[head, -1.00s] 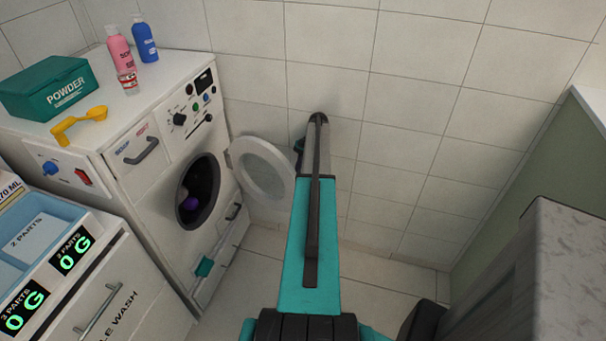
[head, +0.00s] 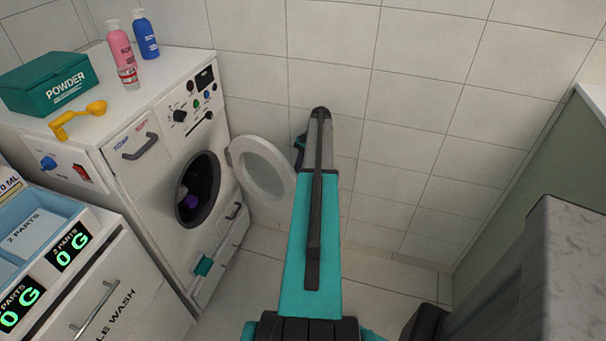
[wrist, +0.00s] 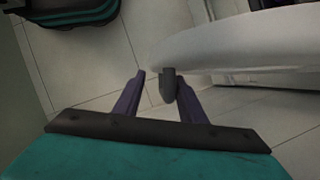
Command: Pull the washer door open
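The white washer (head: 160,190) stands at the left in the head view, with its round drum opening (head: 198,190) uncovered and dark and purple items inside. Its round door (head: 262,168) is swung wide open to the right, towards the tiled wall. In the wrist view the door's white rim (wrist: 235,45) fills the upper right, with a small grey handle (wrist: 168,86) on its edge. My gripper (wrist: 160,88) has its two fingers apart, with the handle between them and nearer the right finger. In the head view my arm mostly hides the gripper.
A green powder box (head: 50,82), a yellow scoop (head: 76,118) and pink (head: 120,45) and blue (head: 145,36) bottles stand on the washer. A white cabinet (head: 110,290) is at the lower left, a grey counter (head: 570,240) at the right.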

